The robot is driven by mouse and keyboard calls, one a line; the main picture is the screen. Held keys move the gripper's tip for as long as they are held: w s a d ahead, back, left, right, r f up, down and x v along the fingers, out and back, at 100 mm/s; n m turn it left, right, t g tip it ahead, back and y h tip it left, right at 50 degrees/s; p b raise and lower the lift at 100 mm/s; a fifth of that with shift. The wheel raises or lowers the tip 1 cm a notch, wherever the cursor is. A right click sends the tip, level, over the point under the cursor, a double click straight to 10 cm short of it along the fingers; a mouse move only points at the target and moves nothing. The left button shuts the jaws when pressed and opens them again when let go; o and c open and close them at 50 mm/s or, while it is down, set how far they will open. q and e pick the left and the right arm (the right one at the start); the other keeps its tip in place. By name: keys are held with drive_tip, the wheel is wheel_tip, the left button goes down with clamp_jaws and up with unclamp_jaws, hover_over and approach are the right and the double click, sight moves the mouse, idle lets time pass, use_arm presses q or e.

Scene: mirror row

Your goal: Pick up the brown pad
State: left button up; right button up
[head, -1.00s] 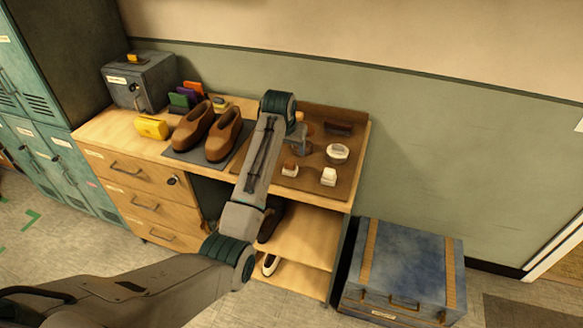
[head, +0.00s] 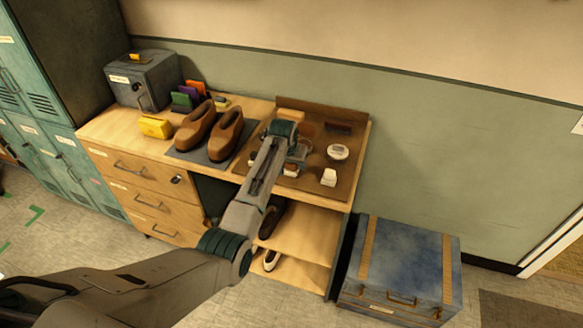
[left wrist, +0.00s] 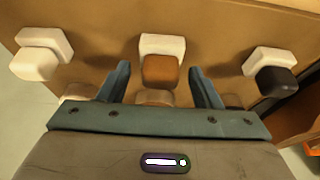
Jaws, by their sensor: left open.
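The brown pad (left wrist: 160,70) sits on a white block (left wrist: 162,44) on the brown board and shows in the middle of the left wrist view. My left gripper (left wrist: 159,74) is open, with one finger on each side of the pad in that view. I cannot tell whether the fingers are down at its height. In the head view my left gripper (head: 298,154) is over the board, and the arm hides much of the pad and its surroundings. My right gripper is not in view.
A white pad (left wrist: 35,64) and a black pad (left wrist: 276,80) flank the brown one. A round tin (head: 338,152) and a dark brush (head: 338,128) lie on the board (head: 352,165). Brown shoes (head: 226,134) stand left of it. A blue trunk (head: 405,262) is on the floor.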

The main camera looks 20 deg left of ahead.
use_arm(q)
drive_tip(key=c, duration=0.9)
drive_tip(key=shift+o, duration=0.2)
drive_tip(key=shift+r, duration=0.1)
drive_tip(key=shift+r+b, duration=0.25)
drive_tip(key=shift+b, duration=0.05)
wheel_tip(320, 180, up, 2)
drive_tip(key=shift+r+b, duration=0.15)
drive_tip(key=shift+b, duration=0.7)
drive_tip(key=s+r+b, duration=0.2)
drive_tip(key=s+b, duration=0.2)
drive_tip(key=s, duration=1.2)
drive_tip(key=shift+d, duration=0.15)
drive_tip(key=o, duration=0.4)
drive_tip(key=c, duration=0.3)
